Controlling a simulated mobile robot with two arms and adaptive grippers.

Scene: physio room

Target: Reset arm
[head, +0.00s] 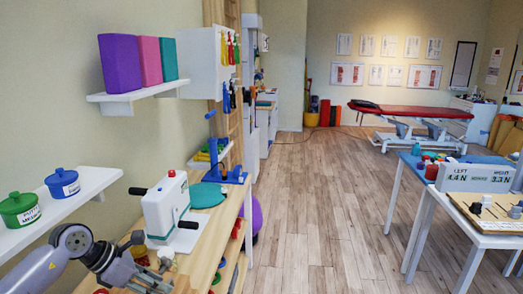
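My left arm comes in at the lower left. Its dark gripper (155,283) is low over the wooden bench (232,212), in front of a white machine (160,212) with a black side handle, a red knob and a white base plate. The fingers are small and partly cut off by the lower edge, so I cannot tell whether they are open or shut. Small parts lie close by the gripper, and contact is unclear. My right gripper is out of view.
A wall shelf (95,182) with green (20,208) and blue (63,183) pots is above my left arm. A blue stand (215,150) is farther along the bench. The wooden floor (320,220) between is clear.

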